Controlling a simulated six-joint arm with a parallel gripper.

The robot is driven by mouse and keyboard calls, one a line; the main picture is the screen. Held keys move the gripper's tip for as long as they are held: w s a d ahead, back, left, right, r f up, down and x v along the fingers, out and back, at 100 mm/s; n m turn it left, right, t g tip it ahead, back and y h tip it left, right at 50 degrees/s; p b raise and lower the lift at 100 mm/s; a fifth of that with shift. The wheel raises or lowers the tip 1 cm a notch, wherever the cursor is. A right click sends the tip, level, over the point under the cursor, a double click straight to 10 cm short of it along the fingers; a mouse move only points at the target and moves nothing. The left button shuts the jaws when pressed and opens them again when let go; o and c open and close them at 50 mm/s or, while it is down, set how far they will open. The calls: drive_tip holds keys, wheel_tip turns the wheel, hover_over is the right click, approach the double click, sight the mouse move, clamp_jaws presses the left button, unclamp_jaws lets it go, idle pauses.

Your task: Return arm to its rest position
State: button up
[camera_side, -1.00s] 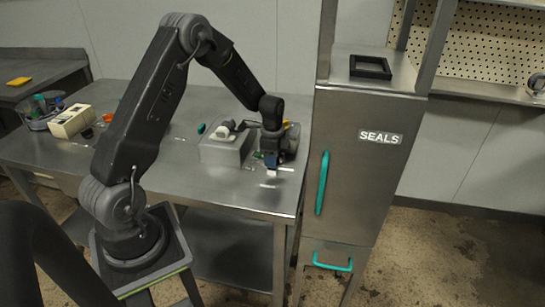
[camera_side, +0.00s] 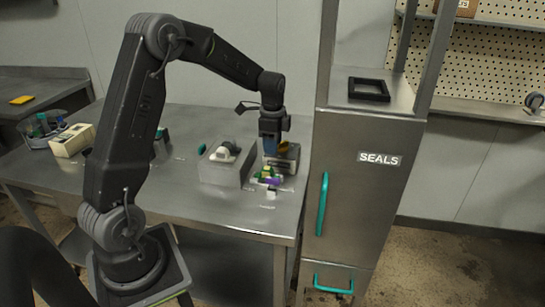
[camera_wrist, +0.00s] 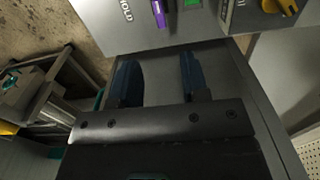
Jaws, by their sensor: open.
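My arm is bent over the steel table (camera_side: 235,212). My gripper (camera_side: 270,145) hangs near the table's right end, pointing down, with no held object visible. In the wrist view its two blue fingers stand well apart, and my gripper (camera_wrist: 157,75) has an empty gap between them. Beyond the fingertips are a purple piece (camera_wrist: 159,14) and a green piece (camera_wrist: 192,3). In the side view the purple piece (camera_side: 268,181) lies below my gripper, close to a small white block (camera_side: 271,194).
A box with a yellow-orange knob (camera_wrist: 271,6) is close on the right. The SEALS cabinet (camera_side: 345,195) rises right of the table. A glass bowl (camera_side: 45,136) and cream box (camera_side: 71,140) stand far left.

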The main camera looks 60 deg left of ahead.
drive_tip(key=shift+r, duration=0.55)
drive_tip(key=s+d+r+n+t, duration=0.3)
drive_tip(key=s+d+r+n, duration=0.1)
drive_tip(key=s+d+r, duration=0.65)
drive_tip(key=s+d+r+n+t, duration=0.1)
drive_tip(key=s+d+n+t, duration=0.1)
drive_tip(key=s+d+n, duration=0.3)
drive_tip(key=s+d, duration=0.4)
drive_tip(key=s, duration=0.3)
drive_tip(key=shift+d+r+t, duration=0.15)
drive_tip(key=shift+t, duration=0.15)
